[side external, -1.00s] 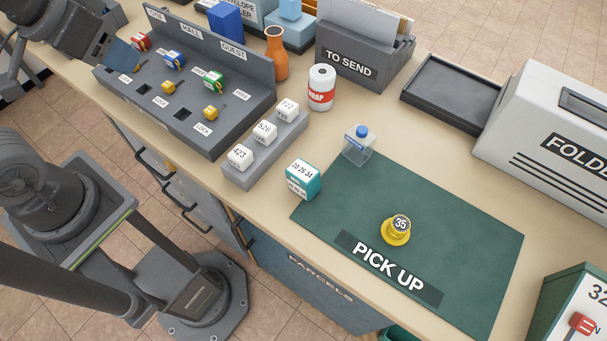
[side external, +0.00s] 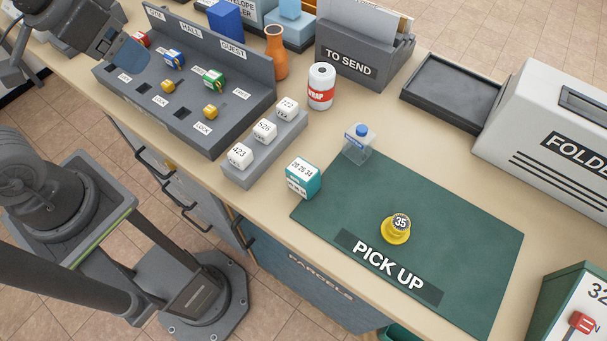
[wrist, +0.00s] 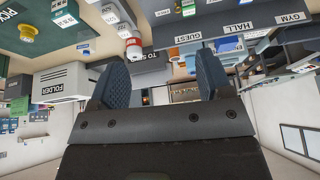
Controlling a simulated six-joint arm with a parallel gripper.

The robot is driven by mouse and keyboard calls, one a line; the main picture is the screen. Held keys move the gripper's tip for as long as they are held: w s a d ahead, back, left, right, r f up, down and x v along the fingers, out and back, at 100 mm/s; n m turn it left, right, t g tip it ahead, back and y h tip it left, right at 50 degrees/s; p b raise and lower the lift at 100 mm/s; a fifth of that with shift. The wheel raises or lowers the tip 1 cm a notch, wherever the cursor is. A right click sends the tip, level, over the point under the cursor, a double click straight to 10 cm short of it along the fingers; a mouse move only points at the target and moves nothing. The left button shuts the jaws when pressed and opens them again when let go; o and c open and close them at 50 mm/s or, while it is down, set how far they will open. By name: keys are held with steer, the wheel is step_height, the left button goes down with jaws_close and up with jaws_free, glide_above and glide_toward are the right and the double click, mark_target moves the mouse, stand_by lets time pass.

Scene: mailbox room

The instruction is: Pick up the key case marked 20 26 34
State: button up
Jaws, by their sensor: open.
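The key case marked 20 26 34 (side external: 303,178) is a teal box with white labelled faces. It stands at the left corner of the green PICK UP mat, beside the grey block of white cubes. In the wrist view the teal case (wrist: 64,12) shows near the top left edge. My gripper (side external: 130,50) is at the upper left in the side view, above the grey key rack and well away from the case. In the wrist view my gripper (wrist: 161,82) has its two fingers wide apart with nothing between them.
A yellow stand marked 35 (side external: 396,230) and a clear blue-capped bottle (side external: 359,146) are on the mat (side external: 455,240). White numbered cubes sit on a grey block (side external: 238,177) beside the key rack (side external: 205,140). A white wrap roll (side external: 321,88) and orange vase (side external: 276,55) stand behind.

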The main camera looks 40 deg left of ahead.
steer(key=w+d+m+g, duration=0.2)
steer(key=w+d+m, duration=0.3)
steer(key=d, duration=0.1)
steer(key=m+g+y, duration=0.3)
steer(key=m+y, duration=0.1)
steer(key=m, duration=0.9)
glide_toward(305, 170)
steer(key=x, duration=1.2)
steer(key=shift+a+f, duration=0.1)
steer(key=shift+f, duration=0.1)
steer(key=shift+c, duration=0.2)
steer(key=c, duration=1)
steer(key=shift+r, duration=0.15)
